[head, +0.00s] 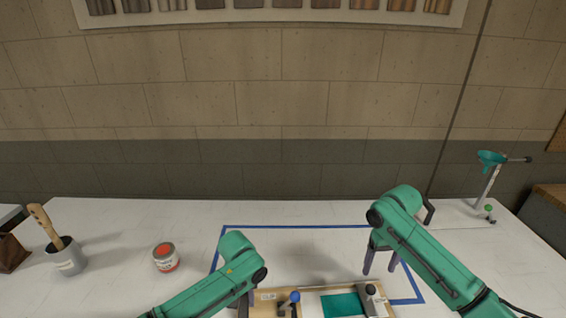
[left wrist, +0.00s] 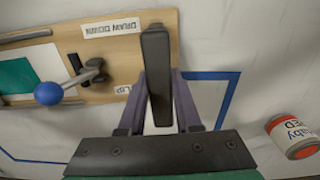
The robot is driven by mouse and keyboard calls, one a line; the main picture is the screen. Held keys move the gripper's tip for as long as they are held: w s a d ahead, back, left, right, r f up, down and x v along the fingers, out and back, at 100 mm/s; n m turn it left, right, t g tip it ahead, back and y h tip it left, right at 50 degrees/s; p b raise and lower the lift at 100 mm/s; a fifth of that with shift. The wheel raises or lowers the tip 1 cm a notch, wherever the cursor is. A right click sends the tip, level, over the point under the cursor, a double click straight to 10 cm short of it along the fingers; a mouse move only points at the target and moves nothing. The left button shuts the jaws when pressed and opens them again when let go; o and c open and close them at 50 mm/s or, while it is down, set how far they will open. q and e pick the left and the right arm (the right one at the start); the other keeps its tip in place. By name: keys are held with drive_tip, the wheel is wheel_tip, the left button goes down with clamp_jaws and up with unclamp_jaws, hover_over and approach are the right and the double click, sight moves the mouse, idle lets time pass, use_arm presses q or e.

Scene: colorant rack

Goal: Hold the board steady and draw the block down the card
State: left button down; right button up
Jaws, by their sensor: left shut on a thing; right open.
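The wooden board (head: 262,309) lies at the near table edge, cut off by the head view's bottom. It also shows in the left wrist view (left wrist: 110,50), with a "DRAW DOWN" label. The white card (head: 311,304) with a teal patch (head: 343,304) lies on it, beside a blue-knobbed clip lever (head: 295,297). A small grey and black piece (head: 372,291), apparently the block, sits at the patch's right end. My right gripper (head: 380,268) is open and empty, above and behind the small piece.
A blue taped outline (head: 295,227) surrounds the board area. A red-topped paint can (head: 166,257) and a grey pot (head: 68,258) with a wooden-handled brush stand left. A stand with a teal funnel (head: 491,158) is at back right. The table behind the board is clear.

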use_arm(q)
drive_tip(key=shift+d, duration=0.1)
drive_tip(key=c, duration=0.5)
unclamp_jaws()
use_arm(e)
drive_tip(key=shift+d+r, duration=0.1)
drive_tip(key=shift+r, duration=0.15)
